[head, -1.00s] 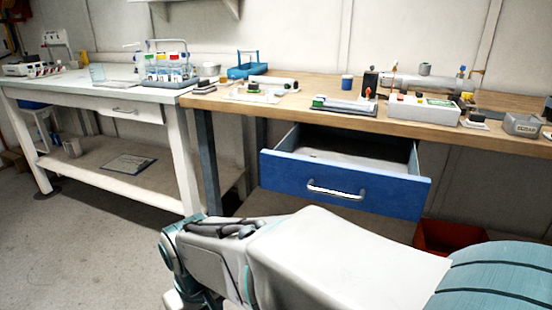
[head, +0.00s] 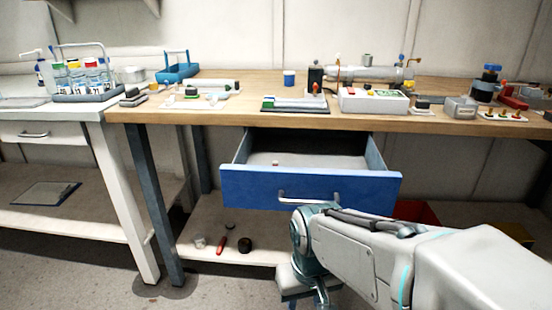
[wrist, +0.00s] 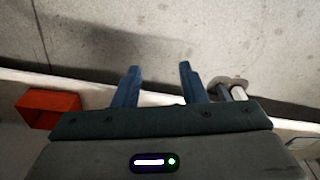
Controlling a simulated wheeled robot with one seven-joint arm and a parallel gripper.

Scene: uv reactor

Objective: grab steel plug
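I cannot pick out a steel plug for certain. A tiny pale object (head: 275,163) lies inside the open blue drawer (head: 238,188), too small to identify. A small light grey piece (head: 199,241) lies on the lower shelf (head: 190,259) beside other small things; it too is unclear. My gripper shows in the wrist view (wrist: 160,72) with its two blue fingers apart and nothing between them. It points at the concrete floor and a pale shelf edge. In the head view my arm is in front of the drawer's right side, and the gripper is mostly out of frame.
The wooden workbench (head: 260,116) carries several devices above the drawer. A dark round piece (head: 245,244) and a red-handled item (head: 221,245) lie on the lower shelf. A red bin (wrist: 48,108) is near my gripper. Bench legs (head: 155,205) stand left; floor is clear there.

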